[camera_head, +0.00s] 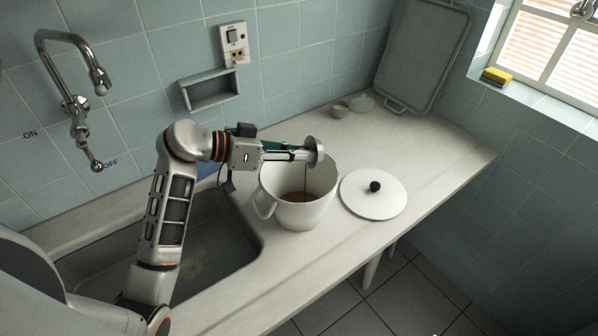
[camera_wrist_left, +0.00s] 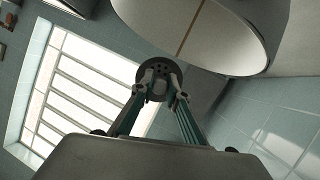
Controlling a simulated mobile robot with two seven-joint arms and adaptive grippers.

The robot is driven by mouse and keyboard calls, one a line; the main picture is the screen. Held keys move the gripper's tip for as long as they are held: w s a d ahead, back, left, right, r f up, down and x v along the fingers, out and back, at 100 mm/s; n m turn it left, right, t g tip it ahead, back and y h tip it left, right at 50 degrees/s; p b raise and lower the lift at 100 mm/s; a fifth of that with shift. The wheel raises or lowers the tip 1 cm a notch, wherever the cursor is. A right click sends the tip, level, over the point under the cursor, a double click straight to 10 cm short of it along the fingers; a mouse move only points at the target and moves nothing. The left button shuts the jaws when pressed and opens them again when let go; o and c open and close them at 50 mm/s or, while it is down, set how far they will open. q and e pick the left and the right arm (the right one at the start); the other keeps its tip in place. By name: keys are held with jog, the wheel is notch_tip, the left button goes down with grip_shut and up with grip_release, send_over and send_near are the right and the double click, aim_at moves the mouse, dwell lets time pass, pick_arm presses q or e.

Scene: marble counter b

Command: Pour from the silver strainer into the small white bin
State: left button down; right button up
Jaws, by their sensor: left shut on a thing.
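The small silver strainer (camera_head: 318,150) is held tilted over the mouth of the white bin (camera_head: 303,214). My left gripper (camera_head: 304,155) is shut on the strainer and is just above the bin's rim. A thin brown stream runs down from the strainer into the bin, where brown contents show at the bottom. In the left wrist view, the strainer (camera_wrist_left: 153,72) is between the fingertips (camera_wrist_left: 160,92), showing a dark end with holes. The bin's white wall (camera_wrist_left: 245,60) fills the top of that view, with the thin brown stream in front of it.
A round white lid (camera_head: 355,205) with a black knob lies right of the bin. The sink (camera_head: 200,255) is on the left. Small bowls (camera_head: 341,110) and a leaning tray (camera_head: 425,50) are at the back. The counter's right end is clear.

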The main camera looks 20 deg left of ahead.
pick_arm(q)
jog(key=shift+s+a, duration=0.2)
jog(key=shift+a+f+h, duration=0.1)
jog(key=shift+h, duration=0.2)
pick_arm(e)
jog(key=shift+a, duration=0.1)
pick_arm(q)
jog(key=shift+s+a+f+t+h+b, duration=0.1)
jog(key=shift+t+h+b, duration=0.2)
jog(key=shift+t+b, duration=0.1)
pick_arm(e)
jog(key=shift+w+a, duration=0.2)
pick_arm(q)
jog(key=shift+s, duration=0.1)
pick_arm(e)
jog(key=shift+w+a+r, duration=0.15)
jog(key=shift+r, duration=0.1)
pick_arm(q)
jog(key=shift+a+h, duration=0.15)
jog(key=shift+h, duration=0.15)
pick_arm(e)
jog(key=shift+a, duration=0.15)
